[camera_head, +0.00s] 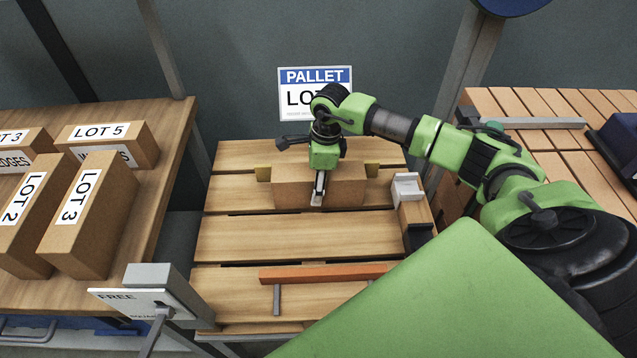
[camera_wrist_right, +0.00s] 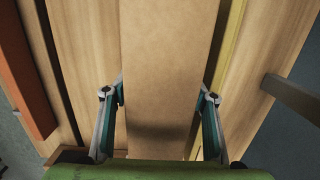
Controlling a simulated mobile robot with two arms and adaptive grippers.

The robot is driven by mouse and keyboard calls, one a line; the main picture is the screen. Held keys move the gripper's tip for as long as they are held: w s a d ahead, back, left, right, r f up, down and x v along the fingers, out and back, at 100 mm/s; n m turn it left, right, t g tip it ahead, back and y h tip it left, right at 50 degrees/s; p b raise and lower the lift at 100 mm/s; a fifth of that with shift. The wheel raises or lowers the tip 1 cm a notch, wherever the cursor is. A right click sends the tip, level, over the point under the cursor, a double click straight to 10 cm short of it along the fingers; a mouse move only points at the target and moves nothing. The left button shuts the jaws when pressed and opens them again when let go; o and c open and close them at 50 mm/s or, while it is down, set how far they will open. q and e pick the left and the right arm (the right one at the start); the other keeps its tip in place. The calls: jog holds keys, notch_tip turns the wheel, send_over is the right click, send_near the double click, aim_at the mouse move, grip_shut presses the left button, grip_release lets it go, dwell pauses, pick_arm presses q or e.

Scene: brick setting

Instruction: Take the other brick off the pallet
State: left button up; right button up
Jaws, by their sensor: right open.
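A plain brown brick (camera_head: 345,187) lies lengthwise across the back part of the wooden pallet (camera_head: 255,237). My right gripper (camera_head: 318,198) is over the brick's middle, pointing down. In the right wrist view the brick (camera_wrist_right: 168,60) runs between the two fingers of the open gripper (camera_wrist_right: 160,120), one finger on each side. I cannot tell whether the fingers touch it. My left gripper is not in view.
Boxes marked LOT 2, LOT 3 (camera_head: 88,215) and LOT 5 (camera_head: 112,140) stand on the left table (camera_head: 165,160). An orange bar (camera_head: 320,273) crosses the pallet's front. A grey-topped block (camera_head: 408,188) stands at its right edge. A FREE sign (camera_head: 135,303) is front left.

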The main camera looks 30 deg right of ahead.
jog(key=shift+f, duration=0.1)
jog(key=c, duration=1.3)
jog(key=shift+w, duration=0.15)
grip_shut()
jog(key=shift+r, duration=0.25)
